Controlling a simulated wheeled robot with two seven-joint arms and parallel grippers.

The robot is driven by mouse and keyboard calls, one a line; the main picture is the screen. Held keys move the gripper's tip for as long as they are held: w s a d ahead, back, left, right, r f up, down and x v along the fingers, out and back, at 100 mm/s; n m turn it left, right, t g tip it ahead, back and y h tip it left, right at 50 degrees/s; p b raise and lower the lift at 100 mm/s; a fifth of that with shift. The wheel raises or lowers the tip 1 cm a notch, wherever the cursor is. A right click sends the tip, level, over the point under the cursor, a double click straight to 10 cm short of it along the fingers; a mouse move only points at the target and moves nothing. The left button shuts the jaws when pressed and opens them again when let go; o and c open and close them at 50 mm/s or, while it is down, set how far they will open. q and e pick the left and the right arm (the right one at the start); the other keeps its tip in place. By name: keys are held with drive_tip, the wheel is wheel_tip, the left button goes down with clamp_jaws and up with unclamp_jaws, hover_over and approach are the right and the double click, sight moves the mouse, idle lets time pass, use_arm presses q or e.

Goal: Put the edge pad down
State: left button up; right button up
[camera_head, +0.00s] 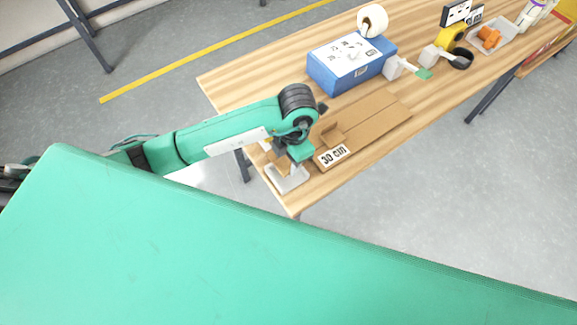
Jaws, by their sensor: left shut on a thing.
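My left gripper (286,164) points down at the near left end of the wooden table (225,88), shut on a small piece. I take this piece to be the edge pad; the pale grey-white slab (289,181) directly under the fingers may be it or a holder below it. My wrist and fingers hide much of the contact, so I cannot tell whether it touches the table. A brown cardboard piece (372,122) with a "30 cm" label (333,156) lies just right of the gripper. My right gripper is out of view.
A blue box (345,77) with a white printed top stands behind the cardboard, with a tape roll (372,20) at its back. A black tape ring (461,59), a yellow tool (449,38) and a grey tray (501,43) with orange pieces stand farther right.

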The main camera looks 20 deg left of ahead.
sight(289, 168)
use_arm(q)
wheel_tip(289, 168, down, 5)
drive_tip(key=shift+r+p, duration=0.1)
drive_tip(key=shift+p, duration=0.45)
drive_tip(key=shift+f, duration=0.35)
drive_tip(key=shift+f, duration=0.2)
drive_tip(key=o, duration=0.7)
drive_tip(key=shift+c, duration=0.2)
drive_tip(key=shift+r, duration=0.2)
